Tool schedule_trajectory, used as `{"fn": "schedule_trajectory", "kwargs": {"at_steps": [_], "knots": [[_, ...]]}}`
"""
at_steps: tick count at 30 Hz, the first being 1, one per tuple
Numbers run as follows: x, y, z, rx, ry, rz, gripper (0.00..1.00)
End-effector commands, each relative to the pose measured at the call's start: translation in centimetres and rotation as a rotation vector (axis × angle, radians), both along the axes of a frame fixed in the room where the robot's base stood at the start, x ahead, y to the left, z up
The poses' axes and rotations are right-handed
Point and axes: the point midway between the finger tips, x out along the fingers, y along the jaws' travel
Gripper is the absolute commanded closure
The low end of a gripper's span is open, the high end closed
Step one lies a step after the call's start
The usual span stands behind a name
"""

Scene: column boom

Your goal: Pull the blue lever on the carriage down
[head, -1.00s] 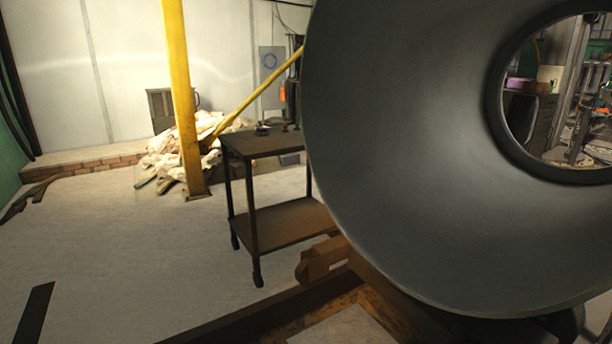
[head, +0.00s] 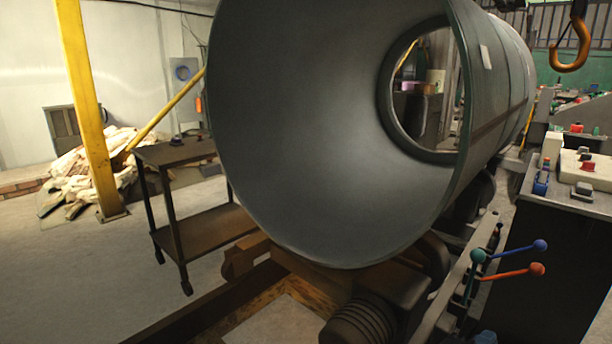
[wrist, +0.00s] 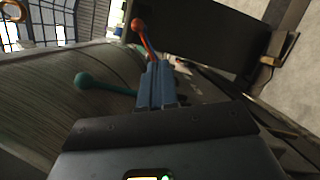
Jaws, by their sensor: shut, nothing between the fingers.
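The blue lever (head: 540,246) has a round blue knob on a thin rod and sticks out to the right from the carriage side, near the lower right of the head view. The red-orange lever (head: 537,269) lies just below it, and the teal lever (head: 478,256) is to the left. In the wrist view, the red-orange knob (wrist: 138,25) is beyond my fingertips and the teal knob (wrist: 83,80) is to their left. My gripper (wrist: 156,70) has blue fingers, shut and empty. The blue knob cannot be made out in the wrist view.
A large grey hollow cylinder (head: 300,150) fills the middle of the head view. A control console (head: 560,225) stands right of the levers. An orange hook (head: 571,45) hangs at upper right. A brown two-shelf cart (head: 205,232) is at left, with open floor before it.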

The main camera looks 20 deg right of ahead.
Motion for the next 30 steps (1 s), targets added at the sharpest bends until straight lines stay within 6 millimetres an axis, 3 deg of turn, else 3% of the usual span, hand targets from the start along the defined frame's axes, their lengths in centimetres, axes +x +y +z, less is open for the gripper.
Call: {"fn": "schedule_trajectory", "kwargs": {"at_steps": [10,17,24,30], "knots": [[-2.2,2.8,-3.5,0.161,-0.037,0.123,1.0],[-4.9,6.7,-6.5,0.353,-0.1,0.258,1.0],[-10.4,14.5,-8.4,0.697,-0.257,0.463,1.0],[-15.6,21.3,-5.8,0.998,-0.449,0.596,1.0]]}}
